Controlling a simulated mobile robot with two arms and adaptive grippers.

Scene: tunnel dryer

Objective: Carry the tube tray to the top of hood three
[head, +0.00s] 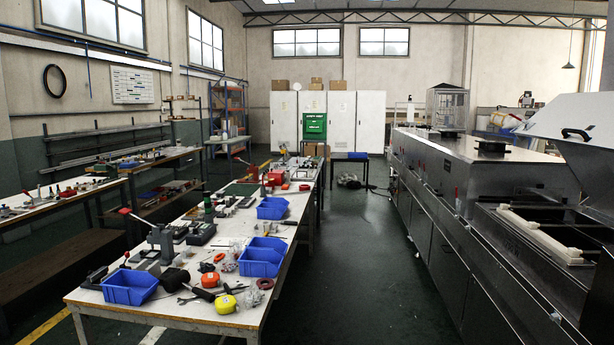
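The tunnel dryer (455,205), a long stainless steel line, runs along the right side. Its hood tops (525,172) are flat metal with dark square fittings on them. I see no numbers, so I cannot tell which hood is three. The nearest section is open, with its lid (572,125) raised, and pale bars lie across the opening. I cannot make out a tube tray for certain. Neither of my grippers shows in this view.
A long workbench (190,318) on the left holds tools, tape measures and several blue bins (129,287). A dark green floor aisle (350,260) lies clear between bench and dryer. A small table (350,158) and white cabinets (342,118) stand at the far end.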

